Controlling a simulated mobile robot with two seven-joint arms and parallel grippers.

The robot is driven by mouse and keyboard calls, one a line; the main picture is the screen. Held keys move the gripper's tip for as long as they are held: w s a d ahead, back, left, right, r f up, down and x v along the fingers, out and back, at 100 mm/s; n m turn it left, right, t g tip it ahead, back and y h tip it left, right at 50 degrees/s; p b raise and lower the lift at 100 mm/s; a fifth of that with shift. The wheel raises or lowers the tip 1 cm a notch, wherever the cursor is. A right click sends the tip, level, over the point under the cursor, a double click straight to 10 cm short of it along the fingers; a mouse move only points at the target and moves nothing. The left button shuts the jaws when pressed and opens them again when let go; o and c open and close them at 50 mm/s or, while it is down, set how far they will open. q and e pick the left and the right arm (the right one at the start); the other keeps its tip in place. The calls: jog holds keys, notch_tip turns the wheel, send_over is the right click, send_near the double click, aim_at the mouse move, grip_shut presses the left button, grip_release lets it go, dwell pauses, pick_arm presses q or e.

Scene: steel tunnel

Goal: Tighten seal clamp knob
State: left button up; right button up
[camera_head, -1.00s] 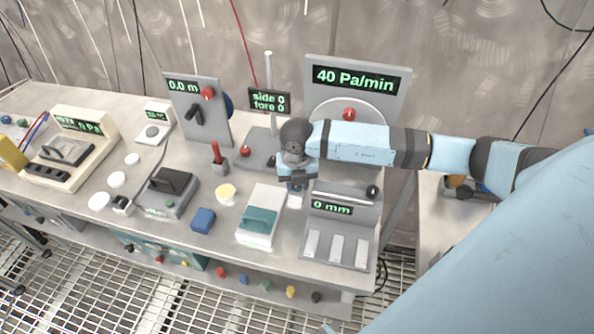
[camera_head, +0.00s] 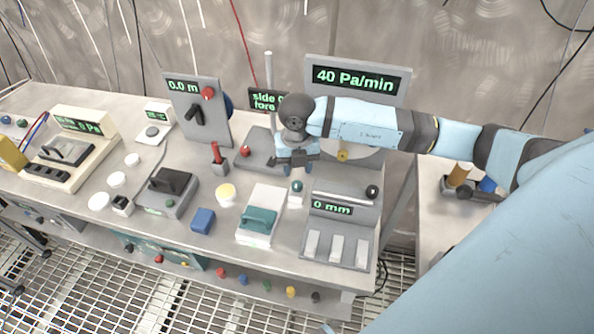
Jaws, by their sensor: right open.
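A grey upright panel (camera_head: 395,96) with a "40 Pa/min" display (camera_head: 357,79) stands at the back right. A round pale disc on it is mostly hidden behind my right arm. A small yellow knob (camera_head: 342,155) shows just below the arm at the disc's lower edge. I cannot tell which knob is the seal clamp knob. My right gripper (camera_head: 297,172) is open, pointing down, left of the yellow knob and apart from it. A small white piece with a teal top (camera_head: 296,186) is just below it; contact is unclear. My left gripper is not in view.
A grey "0 mm" unit (camera_head: 340,232) stands in front right, with a teal-handled white box (camera_head: 259,225) beside it. A "side/fore" display (camera_head: 267,101) on a post is left of my right gripper, partly covered. The bench (camera_head: 180,240) is crowded with instruments.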

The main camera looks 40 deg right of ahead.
aim_at(297, 184)
notch_tip(297, 184, up, 8)
jog(key=shift+f, duration=0.25)
dwell(0.4)
